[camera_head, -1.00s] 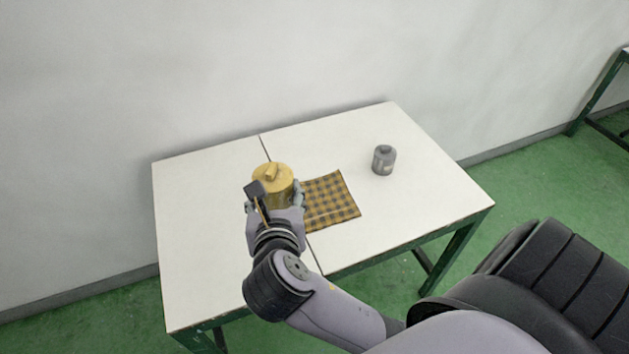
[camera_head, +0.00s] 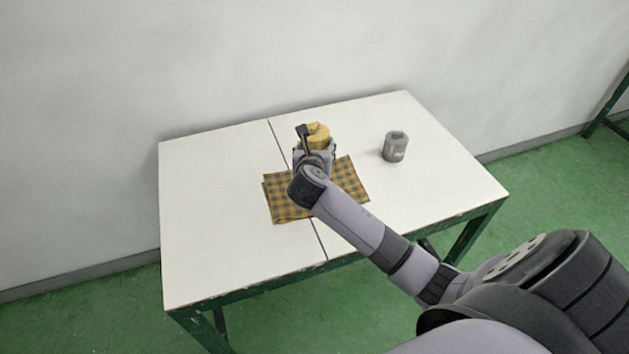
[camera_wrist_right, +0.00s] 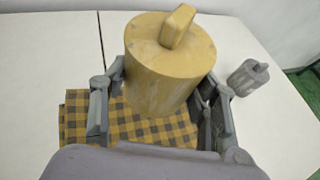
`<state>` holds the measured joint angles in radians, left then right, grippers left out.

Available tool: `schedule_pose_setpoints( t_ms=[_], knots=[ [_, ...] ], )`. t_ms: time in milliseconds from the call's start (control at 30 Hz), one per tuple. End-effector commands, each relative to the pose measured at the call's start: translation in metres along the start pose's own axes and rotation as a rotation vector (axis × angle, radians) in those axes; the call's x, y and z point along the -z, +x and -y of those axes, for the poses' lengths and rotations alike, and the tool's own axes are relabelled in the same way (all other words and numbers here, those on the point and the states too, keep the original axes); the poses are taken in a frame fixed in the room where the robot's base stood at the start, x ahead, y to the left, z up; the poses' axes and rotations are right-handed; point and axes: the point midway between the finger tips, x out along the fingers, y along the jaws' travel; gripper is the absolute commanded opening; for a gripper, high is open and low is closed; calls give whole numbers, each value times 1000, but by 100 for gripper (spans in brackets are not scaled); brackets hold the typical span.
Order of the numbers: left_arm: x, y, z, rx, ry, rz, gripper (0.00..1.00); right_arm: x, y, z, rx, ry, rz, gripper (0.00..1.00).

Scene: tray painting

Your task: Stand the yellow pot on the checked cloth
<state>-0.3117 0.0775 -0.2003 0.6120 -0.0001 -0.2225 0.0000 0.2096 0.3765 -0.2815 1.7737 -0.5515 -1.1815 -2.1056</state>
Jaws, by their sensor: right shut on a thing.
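The yellow pot (camera_head: 319,132) is a round pot with a lid and a block-shaped knob. My right gripper (camera_head: 315,151) is shut around its sides, and the pot looks upright. The pot also shows large in the wrist view (camera_wrist_right: 165,75), between the two fingers. The yellow and dark checked cloth (camera_head: 286,203) lies flat on the table, partly hidden under my right arm. The pot is over or just behind the cloth's far part. I cannot tell whether its base touches anything. My left gripper is not in view.
A grey lidded pot (camera_head: 395,146) stands on the white table (camera_head: 215,215) to the right of the cloth, and also shows in the wrist view (camera_wrist_right: 248,77). A dark seam runs across the tabletop. The table's left part is clear. A wall stands behind.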

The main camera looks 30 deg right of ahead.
Motion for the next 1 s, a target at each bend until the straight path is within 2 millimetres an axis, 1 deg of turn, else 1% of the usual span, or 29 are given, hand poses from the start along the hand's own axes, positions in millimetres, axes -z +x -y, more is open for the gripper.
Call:
schedule_pose_setpoints(
  t_ms=[33, 200, 300, 467, 633, 767, 1000],
  knots=[
    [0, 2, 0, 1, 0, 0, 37, 14, 6, 0, 2, -1, -2, 7],
    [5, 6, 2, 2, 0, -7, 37, 49, 20, -1, 1, -1, 0, 7],
    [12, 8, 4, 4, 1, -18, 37, 60, 25, -1, 0, 1, 2, 7],
    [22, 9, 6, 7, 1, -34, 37, 70, 29, -1, 0, 1, 3, 7],
    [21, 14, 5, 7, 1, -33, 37, 95, 39, -2, 1, -1, 1, 7],
    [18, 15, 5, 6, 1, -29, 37, 104, 43, -2, 0, 0, 3, 7],
    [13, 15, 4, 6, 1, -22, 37, 104, 44, -2, -1, 1, 4, 7]
  ],
)
